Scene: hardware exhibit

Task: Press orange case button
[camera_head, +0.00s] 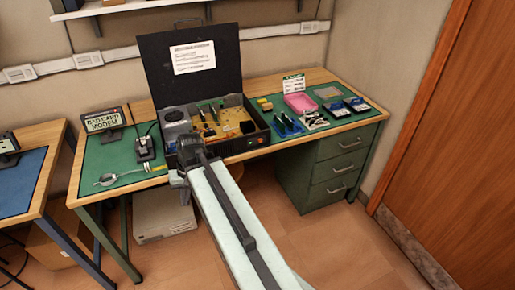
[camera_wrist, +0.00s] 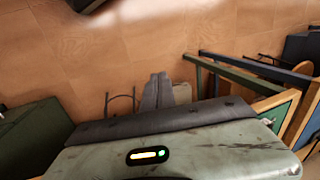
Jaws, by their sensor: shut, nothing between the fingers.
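An open black case (camera_head: 236,147) stands on the green-topped desk, with its lid (camera_head: 190,70) raised behind it. A small orange-red spot (camera_head: 261,139) on the right part of its front panel looks like the orange button; it is too small to make out well. My gripper (camera_head: 188,148) is at the left front of the case, left of that spot, and hides part of the case front. I cannot tell whether it touches the case. In the wrist view my gripper (camera_wrist: 158,90) has its fingers together and empty, against the floor. The button does not show there.
A modem sign (camera_head: 104,121) and a small device (camera_head: 144,147) stand left of the case. Pliers (camera_head: 288,124), a pink tray (camera_head: 299,102) and meters (camera_head: 356,104) lie to its right. Green drawers (camera_head: 325,170) are under the desk. A wooden door (camera_head: 445,140) is at right.

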